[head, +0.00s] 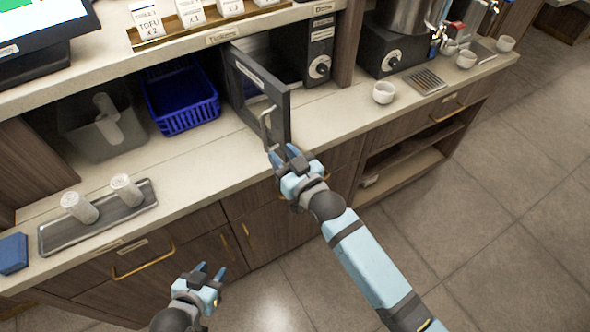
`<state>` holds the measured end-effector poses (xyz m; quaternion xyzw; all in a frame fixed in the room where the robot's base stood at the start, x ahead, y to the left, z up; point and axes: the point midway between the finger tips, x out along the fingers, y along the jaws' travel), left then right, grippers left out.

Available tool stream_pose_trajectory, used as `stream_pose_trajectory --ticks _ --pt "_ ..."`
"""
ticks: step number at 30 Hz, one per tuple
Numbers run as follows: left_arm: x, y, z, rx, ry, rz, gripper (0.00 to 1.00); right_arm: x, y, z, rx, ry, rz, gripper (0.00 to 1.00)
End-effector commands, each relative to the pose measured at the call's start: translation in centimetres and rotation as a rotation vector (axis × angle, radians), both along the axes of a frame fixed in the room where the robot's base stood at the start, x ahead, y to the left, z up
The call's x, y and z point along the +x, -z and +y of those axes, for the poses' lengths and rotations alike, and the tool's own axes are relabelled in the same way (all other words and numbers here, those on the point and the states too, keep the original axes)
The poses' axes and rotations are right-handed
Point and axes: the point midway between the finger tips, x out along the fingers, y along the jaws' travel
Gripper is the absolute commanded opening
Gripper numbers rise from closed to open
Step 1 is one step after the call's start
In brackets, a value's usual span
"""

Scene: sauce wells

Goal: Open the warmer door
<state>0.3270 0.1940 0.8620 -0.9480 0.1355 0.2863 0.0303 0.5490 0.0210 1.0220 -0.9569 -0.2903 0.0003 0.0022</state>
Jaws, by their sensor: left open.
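The warmer (320,42) is a black box with a round dial, set under the shelf at the back of the counter. Its dark door (283,108) stands swung out over the counter, with a pale handle (264,122) on its face. My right gripper (283,153) is at the lower end of the handle, at the counter's front edge. Whether its fingers close on the handle is unclear. My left gripper (211,271) is open and empty, low in front of the drawers and away from the door.
A blue basket (180,100) and a grey bin (92,135) stand left of the door. A metal tray (60,237) holds two white rolled items. A white cup (383,92) stands on the counter to the right. The floor in front is clear.

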Motion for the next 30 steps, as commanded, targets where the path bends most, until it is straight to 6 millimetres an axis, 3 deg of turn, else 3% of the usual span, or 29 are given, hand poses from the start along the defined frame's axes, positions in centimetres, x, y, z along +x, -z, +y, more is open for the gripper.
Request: stream_pose_trajectory --ticks 3,9,30 --pt "0.0 0.4 -0.1 -0.001 0.002 -0.001 0.43 -2.1 0.2 -1.4 -0.001 0.0 0.001 0.36" --pt "0.0 0.6 -0.1 -0.001 0.004 -0.002 0.43 -4.1 0.1 -2.7 -0.001 0.0 0.001 0.36" --pt "0.1 0.5 0.0 0.001 0.002 -0.003 0.43 -4.8 0.4 -3.4 -0.003 0.007 0.012 0.36"
